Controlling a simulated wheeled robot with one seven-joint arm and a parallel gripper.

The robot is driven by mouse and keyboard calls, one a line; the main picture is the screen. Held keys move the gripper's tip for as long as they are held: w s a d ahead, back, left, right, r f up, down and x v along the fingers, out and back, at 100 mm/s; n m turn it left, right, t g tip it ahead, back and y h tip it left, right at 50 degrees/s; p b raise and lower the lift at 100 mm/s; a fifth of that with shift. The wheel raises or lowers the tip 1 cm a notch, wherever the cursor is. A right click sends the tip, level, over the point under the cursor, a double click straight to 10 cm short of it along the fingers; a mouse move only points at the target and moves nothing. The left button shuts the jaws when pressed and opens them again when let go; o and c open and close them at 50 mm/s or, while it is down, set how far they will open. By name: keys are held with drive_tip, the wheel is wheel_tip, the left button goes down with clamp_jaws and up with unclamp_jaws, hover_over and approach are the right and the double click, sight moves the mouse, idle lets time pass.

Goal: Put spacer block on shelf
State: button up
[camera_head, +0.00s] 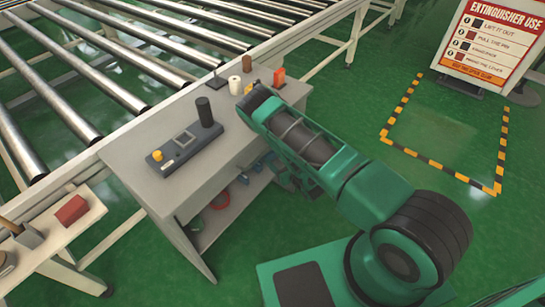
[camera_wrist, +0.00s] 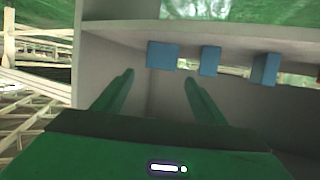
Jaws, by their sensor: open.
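My gripper (camera_wrist: 157,80) is open in the wrist view, with its two green fingers apart and nothing between them. It points into a grey shelf unit, which seems upside down in this view. Several blue blocks stand in a row on the shelf board (camera_wrist: 225,33). The left blue block (camera_wrist: 162,55) is just beyond the fingertips, the middle blue block (camera_wrist: 210,60) and right blue block (camera_wrist: 265,68) lie further right. I cannot tell which block is the spacer block. In the head view my fingers are hidden by the arm, beside the grey workbench (camera_head: 225,157).
The bench top holds a control box (camera_head: 180,150), a black cylinder (camera_head: 204,112), a white roll (camera_head: 234,85) and an orange item (camera_head: 279,77). A red block (camera_head: 71,210) lies on a side bench at left. A roller conveyor (camera_head: 100,80) runs behind.

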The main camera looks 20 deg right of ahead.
drive_tip(key=v, duration=0.5)
drive_tip(key=shift+s+d+r, duration=0.1)
drive_tip(key=shift+s, duration=0.2)
